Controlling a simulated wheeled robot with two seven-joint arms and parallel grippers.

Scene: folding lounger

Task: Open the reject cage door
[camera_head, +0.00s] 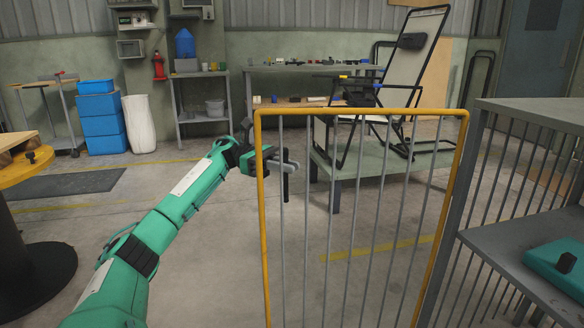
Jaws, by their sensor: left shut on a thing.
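The reject cage door (360,112) is a yellow-orange tube frame with grey vertical bars, upright in the middle of the head view. Its right side is beside the grey cage (452,190). My green left arm comes in from the lower left. My left gripper (284,168) is at the door's upper left, shut on the dark vertical door handle (286,188). The frame's left upright partly hides the gripper. My right gripper is not in view.
A lounger frame (405,75) stands on a low grey table (385,170) behind the door. A yellow-topped round table (22,166) is at the left. Inside the cage, a teal object (556,268) lies on a grey shelf. Open floor lies between.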

